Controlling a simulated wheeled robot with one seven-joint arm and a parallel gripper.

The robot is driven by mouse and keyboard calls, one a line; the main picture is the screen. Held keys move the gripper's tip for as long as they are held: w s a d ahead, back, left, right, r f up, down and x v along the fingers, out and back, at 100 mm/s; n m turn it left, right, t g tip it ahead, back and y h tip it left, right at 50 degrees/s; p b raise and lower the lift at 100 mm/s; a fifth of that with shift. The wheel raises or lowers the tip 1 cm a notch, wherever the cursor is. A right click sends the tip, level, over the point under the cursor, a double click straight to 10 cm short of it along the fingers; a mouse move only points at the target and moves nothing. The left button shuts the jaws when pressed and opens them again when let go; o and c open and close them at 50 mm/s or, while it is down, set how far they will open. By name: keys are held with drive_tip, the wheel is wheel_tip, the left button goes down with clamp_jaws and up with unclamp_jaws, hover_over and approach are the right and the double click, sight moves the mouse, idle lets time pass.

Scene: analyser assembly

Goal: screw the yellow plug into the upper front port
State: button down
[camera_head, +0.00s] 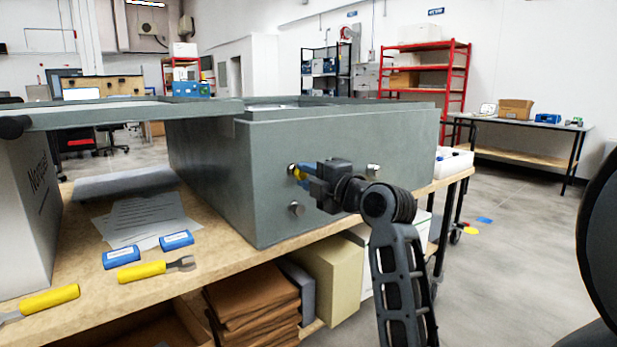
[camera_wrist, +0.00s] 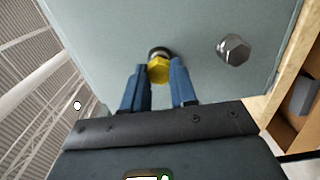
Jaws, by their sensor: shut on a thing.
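The grey-green analyser box (camera_head: 345,135) stands on the wooden bench. My gripper (camera_head: 302,172) is at its front face, with two blue fingers that also show in the wrist view (camera_wrist: 160,76). They are shut on the yellow plug (camera_wrist: 159,70), one finger on each side. The plug also shows as a small yellow patch in the head view (camera_head: 298,174). A dark round port rim (camera_wrist: 159,51) shows right behind the plug, which is at its mouth. How deep the plug sits is hidden. A metal hex plug (camera_head: 296,209) sits in the face below, another (camera_head: 372,170) to the right.
Yellow-handled tools (camera_head: 142,271), blue-and-white small boxes (camera_head: 121,257) and paper sheets (camera_head: 140,220) lie on the bench to the left. A grey lid-like panel (camera_head: 130,114) spans from a white box to the analyser. Brown folders (camera_head: 250,300) are stacked on the shelf below.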

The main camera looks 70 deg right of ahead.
drive_tip(key=shift+w+d, duration=0.2)
drive_tip(key=shift+w, duration=0.1)
idle(0.5)
